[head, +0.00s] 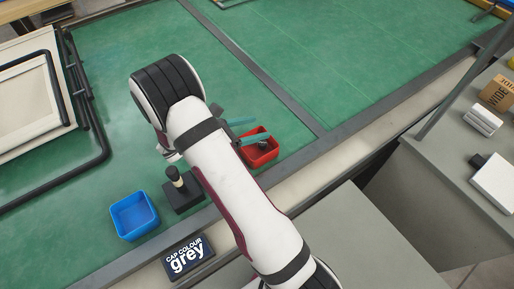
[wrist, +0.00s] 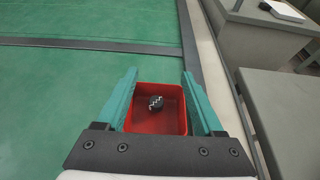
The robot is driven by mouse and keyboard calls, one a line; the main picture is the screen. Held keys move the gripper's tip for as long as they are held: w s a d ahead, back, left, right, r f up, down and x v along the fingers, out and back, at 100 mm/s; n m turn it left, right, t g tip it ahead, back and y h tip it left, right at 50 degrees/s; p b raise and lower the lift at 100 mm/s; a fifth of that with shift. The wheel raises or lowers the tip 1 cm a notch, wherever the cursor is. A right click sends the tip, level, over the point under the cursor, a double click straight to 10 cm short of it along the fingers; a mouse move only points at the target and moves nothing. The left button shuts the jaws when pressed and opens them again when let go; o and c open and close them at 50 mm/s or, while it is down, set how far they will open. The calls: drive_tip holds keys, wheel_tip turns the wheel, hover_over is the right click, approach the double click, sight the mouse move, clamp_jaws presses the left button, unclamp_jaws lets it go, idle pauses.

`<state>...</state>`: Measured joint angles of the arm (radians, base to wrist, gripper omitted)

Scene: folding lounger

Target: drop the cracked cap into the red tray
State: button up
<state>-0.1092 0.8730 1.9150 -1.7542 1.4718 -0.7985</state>
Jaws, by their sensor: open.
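The red tray (head: 272,158) stands on the green bench near its front rail. In the wrist view the red tray (wrist: 142,126) lies below and between my fingers. A dark grey cap (wrist: 156,103) with a jagged white crack mark is inside the red tray, apart from both fingers. My gripper (head: 246,131) is open above the tray, with its teal fingers spread wide. In the wrist view my gripper (wrist: 160,73) holds nothing. In the head view a finger and my arm partly cover the tray.
A blue tray (head: 134,216) and a black stand (head: 183,195) with an upright post are left of my arm. A sign (head: 188,257) reads "CAP COLOUR grey". A lounger frame (head: 75,165) lies at the left. The green bench beyond the tray is clear.

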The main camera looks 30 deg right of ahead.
drive_tip(key=v, duration=1.2)
drive_tip(key=shift+a, duration=0.25)
drive_tip(key=shift+r, duration=0.1)
drive_tip(key=s+d+r+m+g+y, duration=0.1)
drive_tip(key=s+r+m+g+y, duration=0.15)
drive_tip(key=s+m, duration=0.3)
drive_tip(key=s+r+m+g+y, duration=0.1)
drive_tip(key=s+r+m+y, duration=0.2)
drive_tip(key=s+m, duration=0.25)
drive_tip(key=s+a+r+m+t+y, duration=0.2)
drive_tip(key=s+a+m+t+y, duration=0.1)
drive_tip(key=s+a+m+y, duration=0.6)
drive_tip(key=s+m, duration=0.3)
drive_tip(key=s, duration=0.1)
drive_tip(key=shift+s+a+r+m+y, duration=0.15)
drive_tip(key=shift+s+a+m+y, duration=0.05)
drive_tip(key=shift+a+m+y, duration=0.15)
